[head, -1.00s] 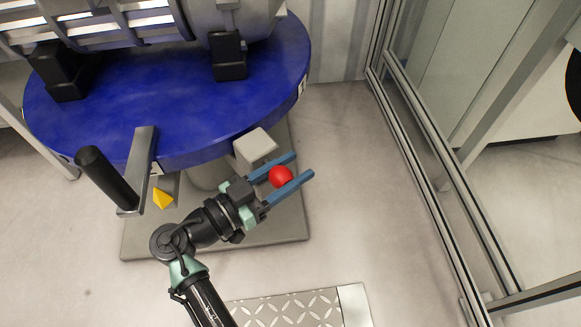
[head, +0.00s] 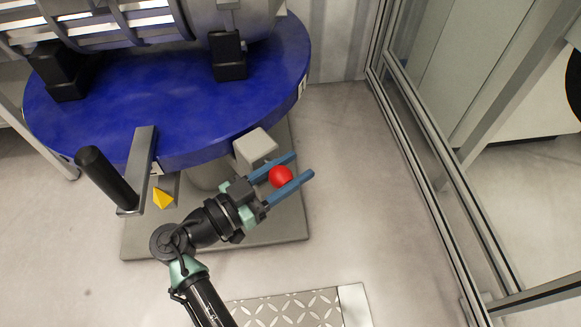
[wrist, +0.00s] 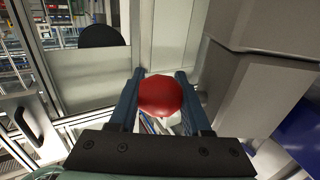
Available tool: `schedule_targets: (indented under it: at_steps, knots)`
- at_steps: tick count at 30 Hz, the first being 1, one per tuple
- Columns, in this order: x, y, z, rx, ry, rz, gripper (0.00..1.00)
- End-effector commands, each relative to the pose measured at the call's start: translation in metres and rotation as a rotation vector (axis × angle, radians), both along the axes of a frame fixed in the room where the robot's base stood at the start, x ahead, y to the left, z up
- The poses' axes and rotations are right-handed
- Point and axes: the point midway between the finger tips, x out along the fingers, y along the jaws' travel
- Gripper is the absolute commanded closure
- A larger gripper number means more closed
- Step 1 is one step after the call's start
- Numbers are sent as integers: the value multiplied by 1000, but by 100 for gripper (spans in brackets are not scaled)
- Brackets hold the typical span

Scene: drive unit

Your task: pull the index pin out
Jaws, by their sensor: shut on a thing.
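The index pin shows as a red ball knob (head: 281,177) beside the light grey block (head: 256,148) at the front edge of the blue round table. My gripper (head: 284,175) has its two blue fingers on either side of the knob and is shut on it. In the wrist view the red knob (wrist: 161,96) sits between the fingertips (wrist: 161,92). The pin's shaft is hidden, so I cannot tell how far it is in the block.
The blue table (head: 160,110) carries a large grey machine. A crank arm with a black handle (head: 106,178) hangs at its left front, near a yellow pointer (head: 163,198). A glazed frame (head: 430,140) stands at the right. The floor between is clear.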

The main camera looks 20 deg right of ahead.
Motion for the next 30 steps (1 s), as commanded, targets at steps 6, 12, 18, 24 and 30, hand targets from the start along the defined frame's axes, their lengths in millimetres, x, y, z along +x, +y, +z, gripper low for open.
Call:
schedule_targets:
  at_steps: [6, 12, 18, 24, 30]
  knots:
    - [-10, -1, -1, 1, 4, 1, 100]
    - [-31, -7, -1, 1, 3, 1, 100]
    - [-35, -8, -2, 0, 3, -3, 100]
    - [-36, -8, -2, 0, 4, -5, 43]
    - [-35, -8, -1, 0, 3, -3, 39]
